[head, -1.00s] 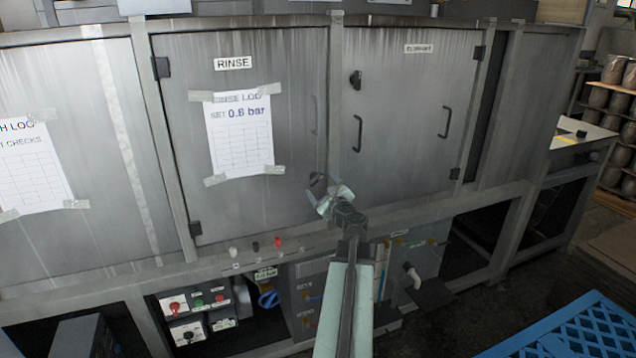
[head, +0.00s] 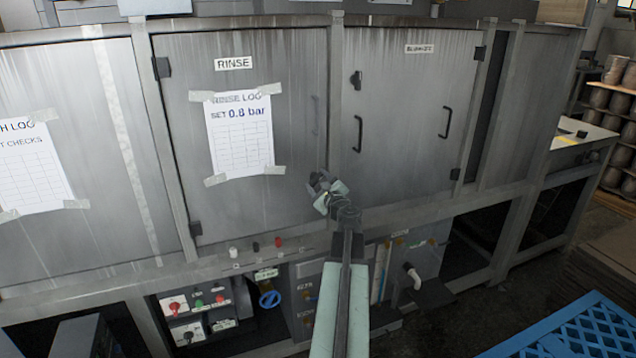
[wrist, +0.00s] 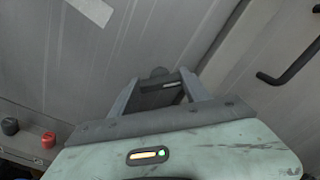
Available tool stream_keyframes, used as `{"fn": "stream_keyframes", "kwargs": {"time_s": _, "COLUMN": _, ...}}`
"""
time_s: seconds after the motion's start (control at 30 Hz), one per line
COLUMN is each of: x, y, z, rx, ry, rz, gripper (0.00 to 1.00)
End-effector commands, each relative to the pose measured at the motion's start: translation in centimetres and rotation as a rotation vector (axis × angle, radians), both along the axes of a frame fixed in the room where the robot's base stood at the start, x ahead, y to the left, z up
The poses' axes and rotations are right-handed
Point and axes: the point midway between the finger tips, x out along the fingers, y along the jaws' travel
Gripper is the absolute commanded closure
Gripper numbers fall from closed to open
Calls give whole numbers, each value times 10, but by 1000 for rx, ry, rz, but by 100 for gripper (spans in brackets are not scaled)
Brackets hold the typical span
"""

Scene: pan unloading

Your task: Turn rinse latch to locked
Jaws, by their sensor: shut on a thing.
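The grey rinse door (head: 280,100), labelled RINSE, is closed. Its small dark rinse latch (head: 315,177) sits at the lower right of the door, partly covered by my gripper (head: 324,188). In the wrist view, the dark latch (wrist: 159,72) shows at the far end of my gripper (wrist: 159,80), between the two fingertips. The fingers are shut on the latch with a gap still between them. The fingers hide much of the latch, so I cannot tell its exact angle.
A log sheet (head: 240,135) is taped to the rinse door. Red and black knobs (head: 278,242) stand on the ledge below. A blue crate (head: 580,325) is at lower right.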

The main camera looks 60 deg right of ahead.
Motion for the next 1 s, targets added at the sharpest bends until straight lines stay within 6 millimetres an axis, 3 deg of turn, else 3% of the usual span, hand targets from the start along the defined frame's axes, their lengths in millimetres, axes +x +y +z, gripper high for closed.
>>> {"fn": "stream_keyframes", "kwargs": {"time_s": 1.0, "x": 1, "y": 1, "z": -3, "rx": -620, "ry": 458, "rz": 0, "gripper": 86}}
